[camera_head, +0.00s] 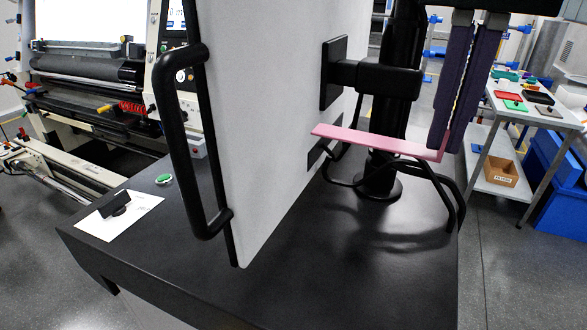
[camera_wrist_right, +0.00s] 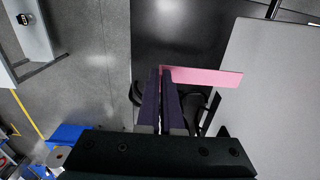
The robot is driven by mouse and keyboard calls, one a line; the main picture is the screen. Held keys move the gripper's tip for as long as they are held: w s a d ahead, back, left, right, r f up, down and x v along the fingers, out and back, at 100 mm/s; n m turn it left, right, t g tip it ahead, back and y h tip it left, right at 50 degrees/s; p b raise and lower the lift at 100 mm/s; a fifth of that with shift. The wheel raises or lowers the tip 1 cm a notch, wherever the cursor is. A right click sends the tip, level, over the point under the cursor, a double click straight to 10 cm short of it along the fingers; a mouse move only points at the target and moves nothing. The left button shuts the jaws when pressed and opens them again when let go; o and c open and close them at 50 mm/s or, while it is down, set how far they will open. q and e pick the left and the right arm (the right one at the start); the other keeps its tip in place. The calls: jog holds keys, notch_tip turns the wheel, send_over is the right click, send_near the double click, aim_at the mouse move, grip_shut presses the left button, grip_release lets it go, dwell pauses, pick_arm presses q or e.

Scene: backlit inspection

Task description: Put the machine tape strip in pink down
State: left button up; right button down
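The machine tape strip (camera_head: 375,142) is a flat pink strip held roughly level above the black table. It also shows in the right wrist view (camera_wrist_right: 210,76). My right gripper (camera_head: 441,148) comes down from the top right, its dark purple fingers closed on the strip's right end in the head view. The fingertips show in the right wrist view (camera_wrist_right: 165,72) with the strip sticking out to the right. The strip's far end reaches close to the white panel; I cannot tell if it touches. My left gripper is in neither view.
A large white panel (camera_head: 270,110) with a black handle (camera_head: 178,150) stands over the black table (camera_head: 330,270), fixed to a black post. A white sheet (camera_head: 125,222) and green button (camera_head: 164,179) lie left. The front tabletop is clear. A trolley (camera_head: 540,113) with coloured trays stands right.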

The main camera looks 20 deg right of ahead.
jog(key=b, duration=0.8)
send_over(395, 283)
notch_tip(395, 283, down, 14)
jog(key=shift+r, duration=0.2)
notch_tip(395, 283, down, 5)
jog(key=shift+r+b, duration=0.15)
jog(key=shift+b, duration=1.1)
jog(key=shift+r, duration=0.1)
jog(key=shift+f, duration=0.25)
jog(key=c, duration=1.4)
grip_release()
jog(key=shift+r, duration=0.1)
jog(key=o, duration=0.3)
